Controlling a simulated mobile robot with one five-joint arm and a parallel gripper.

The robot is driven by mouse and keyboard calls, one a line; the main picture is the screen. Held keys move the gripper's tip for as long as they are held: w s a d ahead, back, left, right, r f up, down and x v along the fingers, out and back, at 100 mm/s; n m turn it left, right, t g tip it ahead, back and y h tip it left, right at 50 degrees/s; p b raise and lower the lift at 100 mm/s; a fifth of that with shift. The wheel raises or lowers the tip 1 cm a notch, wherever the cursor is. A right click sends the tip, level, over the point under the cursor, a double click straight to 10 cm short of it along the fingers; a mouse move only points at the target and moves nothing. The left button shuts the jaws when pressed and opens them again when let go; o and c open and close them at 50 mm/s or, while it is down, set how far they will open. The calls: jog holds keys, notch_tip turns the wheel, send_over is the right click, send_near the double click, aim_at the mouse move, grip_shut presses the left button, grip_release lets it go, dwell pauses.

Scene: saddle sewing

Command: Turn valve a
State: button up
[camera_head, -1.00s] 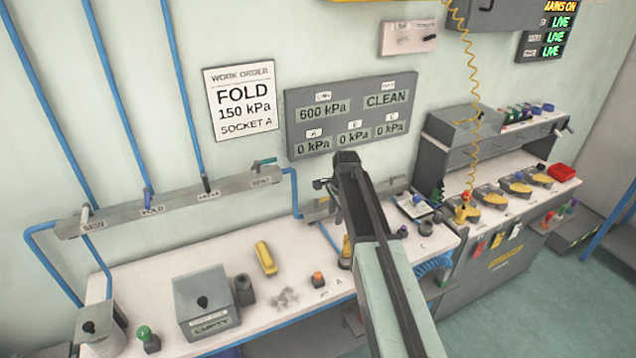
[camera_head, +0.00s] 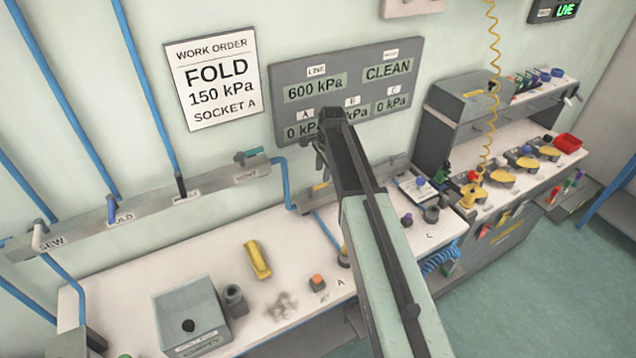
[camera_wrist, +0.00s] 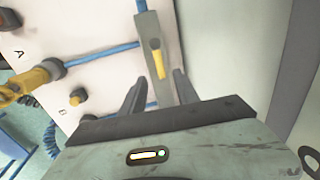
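A yellow valve handle (camera_wrist: 157,58) stands on a grey pipe bar (camera_wrist: 150,28) in the wrist view. It lies in line with the gap between my fingers, a little beyond their tips. No label on this valve is readable, but table mark A (camera_wrist: 19,54) lies off to its left. In the head view the yellow handle (camera_head: 319,187) shows small on the grey bar by the wall, left of my arm. My gripper (camera_wrist: 157,82) is open and empty, with its two dark fingers apart. In the head view my gripper (camera_head: 322,150) is seen from behind, its fingers partly hidden.
A gauge board (camera_head: 350,68) hangs behind my arm; its A reading shows 0 kPa. A yellow-tipped fitting (camera_wrist: 32,82) with blue hose stands left in the wrist view. The wall (camera_wrist: 220,45) is close on the right. A grey box (camera_head: 190,315) stands on the bench.

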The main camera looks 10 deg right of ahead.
aim_at(321, 186)
jog(key=f+b, duration=0.2)
jog(key=w+f+b, duration=0.1)
jog(key=f+b, duration=0.3)
jog(key=f, duration=0.1)
jog(key=shift+w+a, duration=0.15)
jog(key=shift+a, duration=0.1)
jog(key=shift+r, duration=0.1)
grip_shut()
jog(key=shift+s, duration=0.2)
dwell(0.6)
